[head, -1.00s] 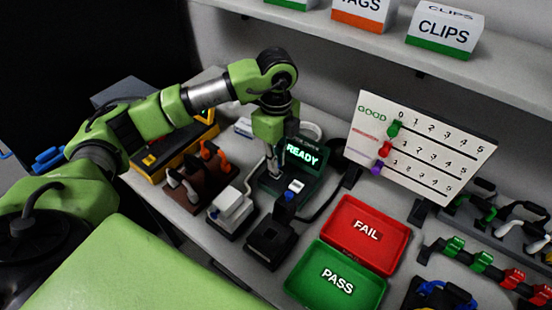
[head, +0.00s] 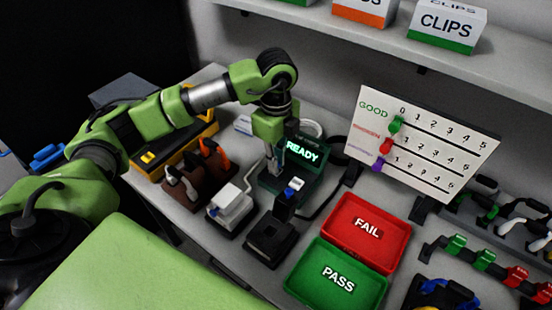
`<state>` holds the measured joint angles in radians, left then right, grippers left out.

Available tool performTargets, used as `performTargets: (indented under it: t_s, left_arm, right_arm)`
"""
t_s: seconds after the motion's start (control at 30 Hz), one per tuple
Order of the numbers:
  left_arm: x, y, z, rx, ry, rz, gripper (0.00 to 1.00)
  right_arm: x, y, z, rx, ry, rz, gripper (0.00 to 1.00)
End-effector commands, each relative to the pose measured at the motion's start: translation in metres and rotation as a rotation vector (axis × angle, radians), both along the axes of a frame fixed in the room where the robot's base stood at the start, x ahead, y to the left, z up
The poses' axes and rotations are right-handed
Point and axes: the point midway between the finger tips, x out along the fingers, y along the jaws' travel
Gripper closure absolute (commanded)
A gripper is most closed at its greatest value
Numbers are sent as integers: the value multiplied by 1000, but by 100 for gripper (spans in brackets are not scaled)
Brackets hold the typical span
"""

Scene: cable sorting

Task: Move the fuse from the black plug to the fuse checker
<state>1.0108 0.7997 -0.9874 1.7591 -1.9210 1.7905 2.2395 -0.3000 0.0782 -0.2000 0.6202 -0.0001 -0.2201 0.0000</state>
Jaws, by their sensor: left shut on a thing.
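The fuse checker (head: 311,172) is a dark green device with a lit screen reading READY. My left gripper (head: 273,168) points down at the left part of the checker, its fingers closed together. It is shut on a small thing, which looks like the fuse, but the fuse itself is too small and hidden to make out. I cannot tell whether it touches the checker. The black plug (head: 283,211) stands upright on a black block (head: 268,244) in front of the checker. A small blue and white part (head: 293,187) shows above it. My right gripper is not in view.
A white plug on a block (head: 231,205) and a brown rack (head: 198,178) stand left of the black block. Red FAIL (head: 367,230) and green PASS (head: 338,274) trays lie to the right, empty. A scoreboard (head: 420,138) stands behind. A shelf (head: 385,46) overhangs the back.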

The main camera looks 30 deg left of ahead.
Motion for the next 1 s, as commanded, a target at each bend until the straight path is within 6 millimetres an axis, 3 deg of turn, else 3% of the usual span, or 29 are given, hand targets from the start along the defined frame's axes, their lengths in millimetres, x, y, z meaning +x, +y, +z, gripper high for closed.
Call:
performTargets:
  t_s: [0.87, 0.9, 0.97, 1.0]
  left_arm:
    - [0, 0, -3, 0, 0, 0, 99]
    - [0, 0, -3, 0, 0, 0, 87]
    - [0, 0, -3, 0, 0, 0, 72]
    - [0, 0, -3, 0, 0, 0, 70]
  right_arm:
    - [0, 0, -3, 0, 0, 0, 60]
    - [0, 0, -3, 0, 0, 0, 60]
    - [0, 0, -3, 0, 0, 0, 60]
    - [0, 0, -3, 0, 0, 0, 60]
